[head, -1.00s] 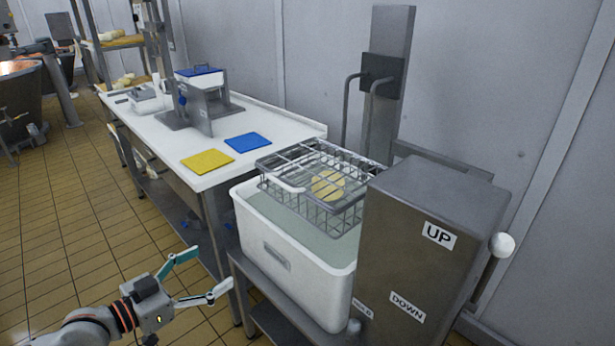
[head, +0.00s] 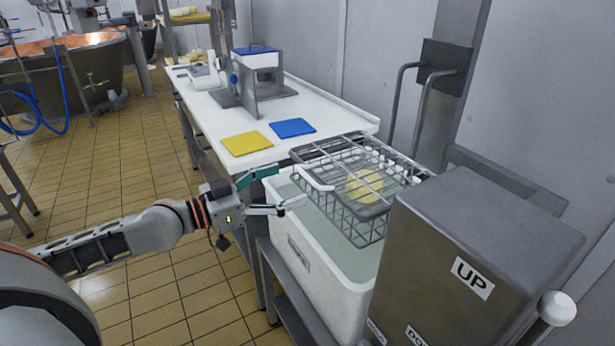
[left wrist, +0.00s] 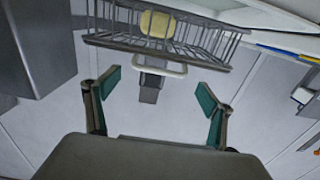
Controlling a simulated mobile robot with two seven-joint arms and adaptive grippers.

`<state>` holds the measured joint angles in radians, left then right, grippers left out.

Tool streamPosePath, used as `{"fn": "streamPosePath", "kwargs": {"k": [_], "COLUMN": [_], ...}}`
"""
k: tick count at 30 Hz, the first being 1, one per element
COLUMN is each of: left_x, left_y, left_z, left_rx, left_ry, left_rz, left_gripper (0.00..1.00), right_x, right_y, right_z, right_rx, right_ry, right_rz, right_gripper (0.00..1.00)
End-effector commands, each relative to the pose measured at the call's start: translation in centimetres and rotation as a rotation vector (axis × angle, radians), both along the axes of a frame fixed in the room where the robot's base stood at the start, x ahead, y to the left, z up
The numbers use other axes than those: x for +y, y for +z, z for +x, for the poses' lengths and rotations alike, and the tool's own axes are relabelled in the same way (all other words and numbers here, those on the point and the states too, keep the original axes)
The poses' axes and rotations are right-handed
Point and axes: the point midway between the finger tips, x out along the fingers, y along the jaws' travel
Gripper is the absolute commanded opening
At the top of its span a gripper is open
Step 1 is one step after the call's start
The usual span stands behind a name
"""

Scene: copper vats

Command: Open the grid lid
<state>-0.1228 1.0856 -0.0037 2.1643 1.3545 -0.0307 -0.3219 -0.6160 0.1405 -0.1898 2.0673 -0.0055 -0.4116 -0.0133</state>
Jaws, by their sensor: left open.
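The wire basket (head: 368,232) hangs over a white water-filled tub (head: 335,290), with its grid lid (head: 340,146) lying across the top. A pale handle (head: 318,184) sticks out at the lid's near left edge. A round yellow cheese (head: 364,186) shows inside through the bars. My left gripper (head: 283,188) is open and empty, just left of the handle and apart from it. In the left wrist view, the open fingers (left wrist: 160,90) point toward the handle (left wrist: 160,67), which lies between and beyond them, with the basket (left wrist: 205,42) above. My right gripper is not in view.
A steel box (head: 470,250) marked UP stands right of the tub, with a white-knobbed lever (head: 556,308). A white table (head: 215,120) behind holds a yellow mat (head: 247,144) and a blue mat (head: 292,128). Tiled floor lies free at left.

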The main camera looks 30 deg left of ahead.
Motion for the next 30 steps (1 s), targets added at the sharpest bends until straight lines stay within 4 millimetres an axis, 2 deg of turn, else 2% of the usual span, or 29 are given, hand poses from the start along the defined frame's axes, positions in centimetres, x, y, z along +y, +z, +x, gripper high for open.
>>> {"fn": "streamPosePath", "kwargs": {"k": [7,15,28,30], "left_x": [-1.3,-2.6,-3.1,-3.1], "left_y": [0.5,0.2,0.0,0.0], "left_z": [2.2,4.4,4.9,4.9], "left_rx": [-0.007,-0.002,0.001,0.001], "left_ry": [0.0,-0.002,-0.004,-0.004], "left_rz": [-0.005,-0.004,0.0,0.0], "left_gripper": [0.83,0.83,0.83,0.64], "right_x": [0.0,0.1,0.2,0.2], "right_y": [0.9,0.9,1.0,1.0], "right_z": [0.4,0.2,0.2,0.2], "right_rx": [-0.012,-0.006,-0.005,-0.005], "right_ry": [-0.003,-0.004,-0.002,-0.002], "right_rz": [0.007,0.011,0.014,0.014], "right_gripper": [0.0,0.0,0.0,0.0]}}
